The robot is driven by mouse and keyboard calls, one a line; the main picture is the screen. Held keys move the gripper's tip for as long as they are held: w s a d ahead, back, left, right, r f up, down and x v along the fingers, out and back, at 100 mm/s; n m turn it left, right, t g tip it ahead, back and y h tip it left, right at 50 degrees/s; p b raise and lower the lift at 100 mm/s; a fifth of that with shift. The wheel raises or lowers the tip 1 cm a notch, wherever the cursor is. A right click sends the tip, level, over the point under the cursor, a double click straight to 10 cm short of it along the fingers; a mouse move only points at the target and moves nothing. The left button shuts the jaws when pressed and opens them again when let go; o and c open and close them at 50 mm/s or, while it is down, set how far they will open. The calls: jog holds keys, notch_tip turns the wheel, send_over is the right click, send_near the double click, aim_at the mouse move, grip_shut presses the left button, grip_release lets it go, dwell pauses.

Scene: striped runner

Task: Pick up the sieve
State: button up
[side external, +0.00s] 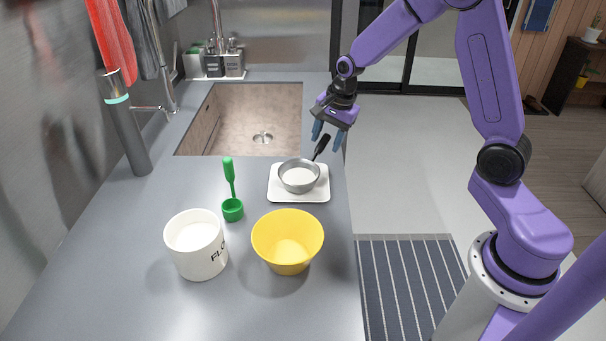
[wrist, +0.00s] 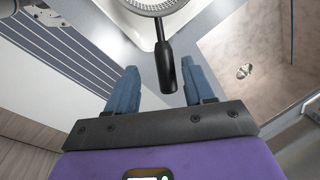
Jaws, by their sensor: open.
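The sieve (side external: 299,177) is a round metal bowl with a black handle, resting on a white tray (side external: 283,194) on the counter. Its black handle (side external: 322,146) points up toward my gripper. My gripper (side external: 329,135) is open and empty, with blue fingers just above and around the handle's end. In the wrist view the sieve's mesh bowl (wrist: 150,4) is cut off at the top edge. The handle (wrist: 165,65) comes down toward the space between the two fingers (wrist: 158,88), nearer the right one. I cannot tell whether either finger touches it.
A yellow bowl (side external: 287,240), a white flour canister (side external: 195,246) and a green scoop (side external: 232,208) stand on the counter nearer the camera. A sink (side external: 245,115) lies behind the tray. The counter's right edge (side external: 351,215) is close to the tray.

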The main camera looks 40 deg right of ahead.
aim_at(322, 144)
jog(key=f, duration=0.2)
jog(key=w+a+f, duration=0.1)
jog(key=shift+a+f, duration=0.1)
jog(key=shift+f, duration=0.15)
jog(key=shift+w+f, duration=0.25)
jog(key=shift+f, duration=0.45)
grip_shut()
